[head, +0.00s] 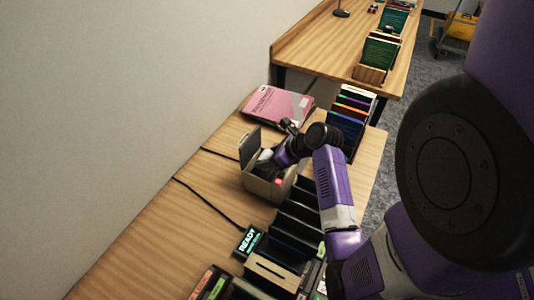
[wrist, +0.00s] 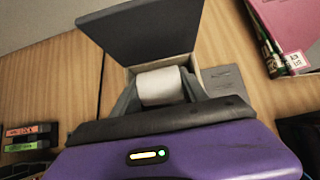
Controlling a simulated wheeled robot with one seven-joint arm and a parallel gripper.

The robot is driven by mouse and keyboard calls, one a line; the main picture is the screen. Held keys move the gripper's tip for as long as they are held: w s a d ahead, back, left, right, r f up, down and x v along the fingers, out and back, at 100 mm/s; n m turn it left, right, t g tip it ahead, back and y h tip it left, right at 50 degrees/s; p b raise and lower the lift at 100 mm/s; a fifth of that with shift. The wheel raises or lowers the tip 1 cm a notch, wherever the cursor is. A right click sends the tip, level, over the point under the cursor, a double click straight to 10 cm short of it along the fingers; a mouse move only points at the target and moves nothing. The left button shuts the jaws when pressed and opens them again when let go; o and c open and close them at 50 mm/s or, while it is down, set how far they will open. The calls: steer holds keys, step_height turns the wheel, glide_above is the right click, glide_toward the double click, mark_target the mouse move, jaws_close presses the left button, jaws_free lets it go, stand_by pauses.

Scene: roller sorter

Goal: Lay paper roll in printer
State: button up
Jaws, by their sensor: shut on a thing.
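The printer (head: 256,186) is a beige box on the near desk with its dark lid (wrist: 145,35) standing open. The lid also shows in the head view (head: 249,143). My gripper (head: 274,163) reaches down into the open printer from the right. In the wrist view, its grey fingers are on either side of a white paper roll (wrist: 161,86), shut on it. The roll lies crosswise within the printer's opening, below the lid. Whether it touches the printer's floor is hidden.
A sign reading READY (head: 249,240) and dark sorter slots (head: 297,217) stand in front of the printer. A pink book (head: 277,105) lies behind it, and a rack of coloured folders (head: 347,120) is at the right. Bare desk lies to the left, crossed by black cables.

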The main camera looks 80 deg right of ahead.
steer(key=shift+f+b, duration=0.75)
steer(key=shift+f, duration=1.75)
steer(key=o, duration=1.5)
steer(key=shift+v, duration=3.9)
